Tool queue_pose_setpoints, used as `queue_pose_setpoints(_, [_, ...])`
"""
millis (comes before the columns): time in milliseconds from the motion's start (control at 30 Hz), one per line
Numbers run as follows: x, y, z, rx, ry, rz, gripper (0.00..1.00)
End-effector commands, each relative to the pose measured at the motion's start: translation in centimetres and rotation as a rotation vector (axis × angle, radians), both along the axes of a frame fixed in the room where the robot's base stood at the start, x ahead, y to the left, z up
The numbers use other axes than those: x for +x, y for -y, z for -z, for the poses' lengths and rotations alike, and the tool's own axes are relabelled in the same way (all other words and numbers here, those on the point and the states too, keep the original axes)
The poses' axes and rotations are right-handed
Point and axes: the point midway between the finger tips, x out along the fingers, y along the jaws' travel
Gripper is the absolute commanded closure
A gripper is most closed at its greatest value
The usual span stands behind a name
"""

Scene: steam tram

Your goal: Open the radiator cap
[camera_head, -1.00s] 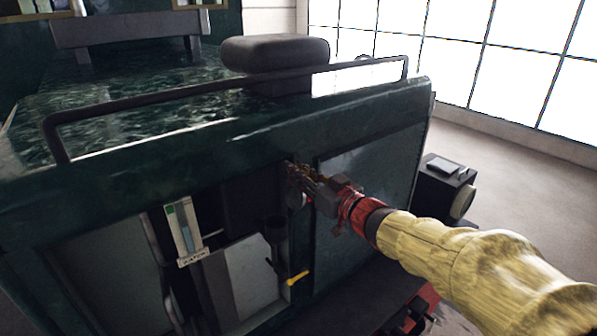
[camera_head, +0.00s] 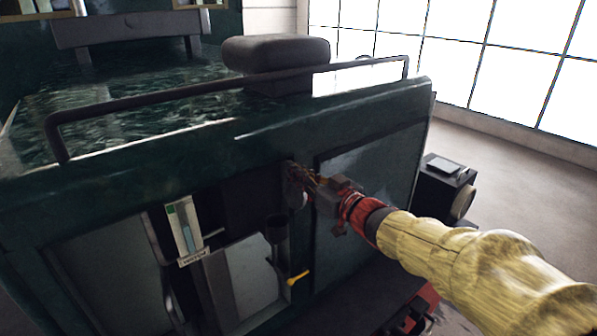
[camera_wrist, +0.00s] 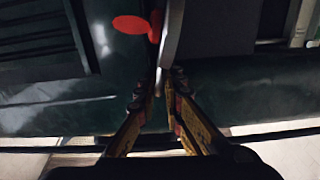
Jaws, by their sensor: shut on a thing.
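My gripper (camera_head: 297,182) reaches in from the right to a small part on the dark green front of the tram. In the wrist view its two yellow-and-dark fingers (camera_wrist: 160,90) close together on a small pale piece (camera_wrist: 158,80). I take this piece to be part of the radiator cap, but the fingers hide most of it. A grey curved edge (camera_wrist: 172,35) and a red oval (camera_wrist: 130,24) show just beyond the fingertips. I cannot tell whether the cap is open.
A water gauge (camera_head: 184,228) and a yellow-handled valve (camera_head: 297,278) are on the front, left of and below my gripper. A black rail (camera_head: 200,90) and a dark padded block (camera_head: 275,53) are above.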

Motion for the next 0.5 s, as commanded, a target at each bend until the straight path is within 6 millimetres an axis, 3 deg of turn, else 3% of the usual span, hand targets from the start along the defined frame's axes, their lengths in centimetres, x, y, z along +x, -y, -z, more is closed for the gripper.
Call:
queue_pose_setpoints(300, [-1.2, -1.7, -0.1, -0.091, 0.06, 0.001, 1.0])
queue_pose_setpoints(500, [-1.3, -1.8, -0.3, -0.089, 0.059, 0.004, 1.0])
